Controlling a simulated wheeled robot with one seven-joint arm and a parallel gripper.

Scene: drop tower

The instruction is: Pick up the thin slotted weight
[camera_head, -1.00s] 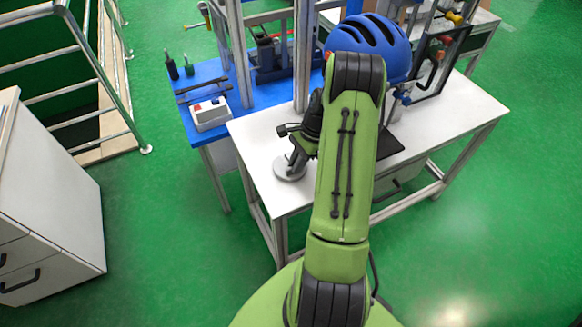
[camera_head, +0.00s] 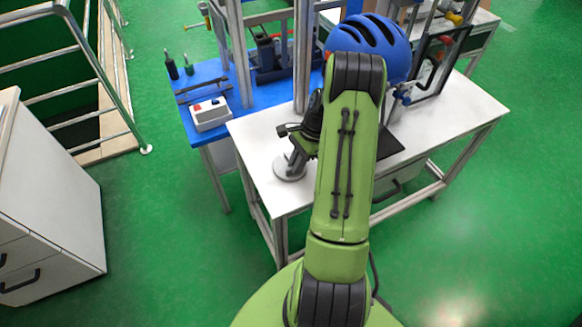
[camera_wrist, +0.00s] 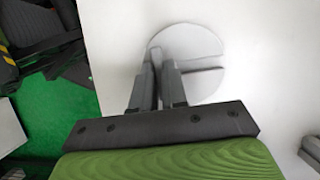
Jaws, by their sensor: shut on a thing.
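The thin slotted weight is a flat grey disc (camera_wrist: 205,50) with a straight slot line, seen in the wrist view at the top middle. In the head view the disc (camera_head: 288,168) is at the left front corner of the white table. My gripper (camera_wrist: 158,64) has its two fingers close together over the left part of the disc, shut on it. The fingers hide the part of the disc between them. In the head view my gripper (camera_head: 293,165) reaches down to the disc. I cannot tell whether the disc is touching the table.
The white table (camera_head: 262,135) carries a blue helmet (camera_head: 372,42) and a black mat (camera_head: 392,146) behind and right of my arm. A blue table (camera_head: 212,72) with a white switch box (camera_head: 210,113) adjoins at the left. Metal uprights (camera_head: 304,60) rise behind.

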